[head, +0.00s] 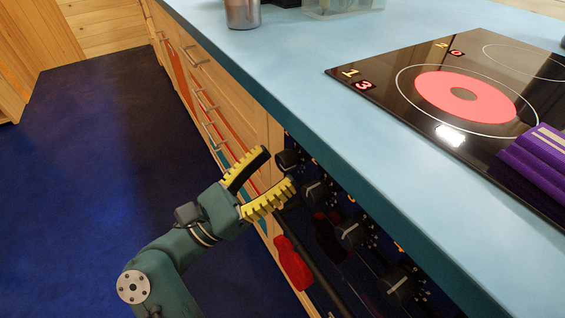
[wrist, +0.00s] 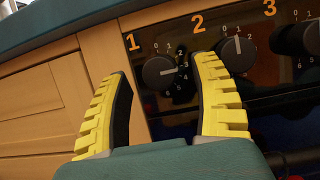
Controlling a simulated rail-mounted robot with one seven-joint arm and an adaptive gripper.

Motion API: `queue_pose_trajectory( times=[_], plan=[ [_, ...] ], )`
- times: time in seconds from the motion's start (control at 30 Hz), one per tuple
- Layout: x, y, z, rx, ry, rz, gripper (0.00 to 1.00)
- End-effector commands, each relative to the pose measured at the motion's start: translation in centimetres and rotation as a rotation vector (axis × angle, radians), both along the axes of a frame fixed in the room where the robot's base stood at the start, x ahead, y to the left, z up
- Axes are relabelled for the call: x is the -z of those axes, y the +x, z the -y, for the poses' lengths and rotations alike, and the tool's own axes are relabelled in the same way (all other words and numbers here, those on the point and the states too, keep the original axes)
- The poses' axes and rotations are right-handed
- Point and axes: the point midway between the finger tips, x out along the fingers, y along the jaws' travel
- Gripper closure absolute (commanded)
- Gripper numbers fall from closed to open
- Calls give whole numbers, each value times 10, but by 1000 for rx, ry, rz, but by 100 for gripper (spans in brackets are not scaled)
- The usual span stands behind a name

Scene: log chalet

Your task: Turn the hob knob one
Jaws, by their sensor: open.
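Hob knob one (wrist: 158,73) is a dark round knob under the orange number 1 on the black control panel. Its pale pointer line points to the right in the wrist view. In the head view it is the farthest knob (head: 287,160) in the row. My gripper (head: 278,168) is open and in front of knob one. In the wrist view its two yellow-ribbed fingers (wrist: 163,69) stand left and right of the knob, with nothing held. I cannot tell how far the fingertips are from the panel. Knob two (wrist: 237,51) sits just right of the right finger, its pointer upward.
More knobs (head: 350,233) follow along the panel under the blue worktop (head: 330,120). A red cloth or mitt (head: 293,262) hangs below, by a dark rail. The black hob (head: 400,110) has a red-lit ring and a purple cloth (head: 535,165). Floor to the left is clear.

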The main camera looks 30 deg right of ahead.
Motion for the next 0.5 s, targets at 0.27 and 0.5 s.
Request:
queue_pose_trajectory(
  times=[0.27,0.5],
  plan=[
    [-9,3,20,-1,-1,0,36],
    [-9,3,20,-1,-1,0,47]
  ],
)
